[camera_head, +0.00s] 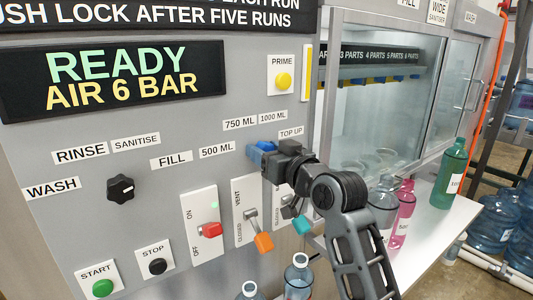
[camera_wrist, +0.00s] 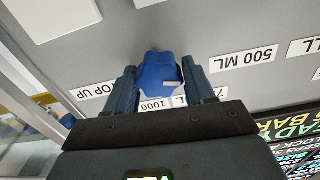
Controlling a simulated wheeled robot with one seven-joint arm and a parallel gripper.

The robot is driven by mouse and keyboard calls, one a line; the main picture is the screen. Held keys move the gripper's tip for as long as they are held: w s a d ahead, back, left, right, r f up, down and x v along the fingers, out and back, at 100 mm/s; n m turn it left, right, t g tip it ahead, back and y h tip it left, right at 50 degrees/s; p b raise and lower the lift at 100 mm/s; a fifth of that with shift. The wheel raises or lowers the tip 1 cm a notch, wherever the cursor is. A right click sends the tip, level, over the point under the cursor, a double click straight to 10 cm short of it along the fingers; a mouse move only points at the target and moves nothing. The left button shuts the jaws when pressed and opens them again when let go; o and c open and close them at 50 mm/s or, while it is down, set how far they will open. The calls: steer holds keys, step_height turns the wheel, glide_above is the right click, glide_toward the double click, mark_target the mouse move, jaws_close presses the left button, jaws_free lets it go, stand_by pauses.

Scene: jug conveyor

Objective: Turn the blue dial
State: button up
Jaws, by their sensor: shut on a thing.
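The blue dial (camera_head: 262,147) is on the grey panel, among the labels 500 ML, 750 ML, 1000 ML and TOP UP. In the head view my gripper (camera_head: 273,158) reaches it from the right and hides much of it. In the wrist view the blue dial (camera_wrist: 158,76) sits between the two fingers of my gripper (camera_wrist: 159,84), and the gripper is shut on it. A light pointer mark shows on the dial's face near its right side in that view. Which label it points to I cannot tell.
A black knob (camera_head: 120,188), a red switch (camera_head: 206,230) and an orange-tipped lever (camera_head: 262,241) are on the panel left of and below my arm. A yellow PRIME button (camera_head: 284,80) is above. Bottles, including a green one (camera_head: 450,172), stand on the ledge at right.

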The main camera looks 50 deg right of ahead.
stand_by(0.5)
steer(key=o, duration=1)
steer(key=shift+b+v, duration=0.7)
steer(key=shift+v, duration=3.2)
steer(key=s+a+f+n+g+y, duration=0.1)
steer(key=s+a+f, duration=0.5)
steer(key=f, duration=0.2)
steer(key=s+a+f+g+y, duration=0.1)
steer(key=s+a+f, duration=0.5)
steer(key=f, duration=0.2)
steer(key=s+a+n+y, duration=0.1)
steer(key=s+a, duration=0.2)
steer(key=s, duration=0.3)
steer(key=s+a+f+n+y, duration=0.1)
steer(key=s+a, duration=0.2)
steer(key=s, duration=0.3)
steer(key=s+a+f+n+y, duration=0.1)
steer(key=s+a, duration=0.1)
steer(key=s, duration=0.4)
steer(key=shift+s+a+f+g, duration=0.15)
steer(key=shift+s+a+g, duration=0.15)
steer(key=shift+a, duration=0.1)
